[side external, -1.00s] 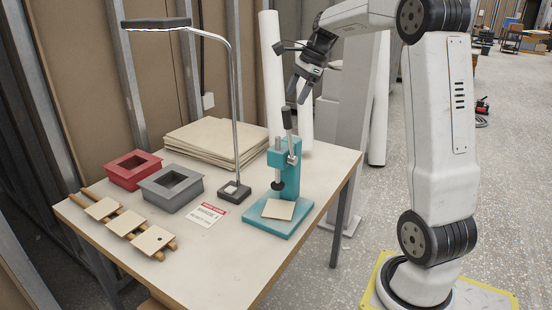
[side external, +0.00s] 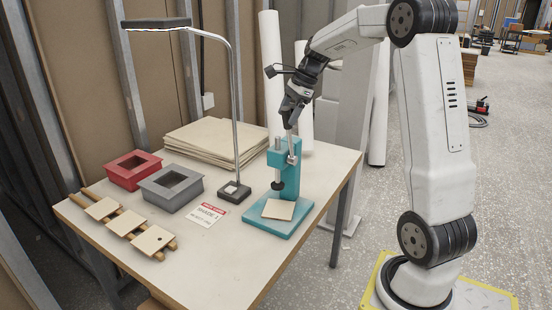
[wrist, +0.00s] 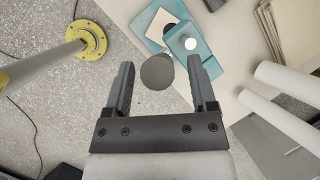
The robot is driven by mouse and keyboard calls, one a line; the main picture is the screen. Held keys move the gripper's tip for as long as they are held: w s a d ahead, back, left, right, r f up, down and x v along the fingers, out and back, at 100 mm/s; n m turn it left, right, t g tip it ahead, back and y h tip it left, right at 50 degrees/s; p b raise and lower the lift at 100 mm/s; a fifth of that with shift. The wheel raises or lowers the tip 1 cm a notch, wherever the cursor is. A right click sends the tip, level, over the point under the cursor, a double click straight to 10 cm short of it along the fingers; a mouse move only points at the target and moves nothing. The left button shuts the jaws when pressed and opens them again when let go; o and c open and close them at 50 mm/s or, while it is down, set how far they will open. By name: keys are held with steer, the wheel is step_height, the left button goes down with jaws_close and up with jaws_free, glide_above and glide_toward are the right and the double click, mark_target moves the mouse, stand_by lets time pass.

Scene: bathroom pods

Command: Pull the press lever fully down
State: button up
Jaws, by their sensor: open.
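The teal press (side external: 283,170) stands near the right end of the table with a pale square tile (side external: 278,209) on its base. Its lever (side external: 291,143) points upward, and the top of the lever is hidden by my gripper in the side view. My gripper (side external: 290,115) is at the lever's upper end, pointing down. The press (wrist: 190,45) shows beyond the knob.
A lamp (side external: 233,110) with a tall curved pole stands left of the press. A red box (side external: 133,170), a grey box (side external: 171,188), stacked sheets (side external: 214,142) and a wooden rack with tiles (side external: 128,222) are further left. White rolls (side external: 304,100) stand behind the table.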

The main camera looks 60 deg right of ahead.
steer(key=shift+w+a+f, duration=0.15)
steer(key=shift+w+f, duration=0.05)
steer(key=shift+f, duration=0.45)
jaws_close()
stand_by(1.1)
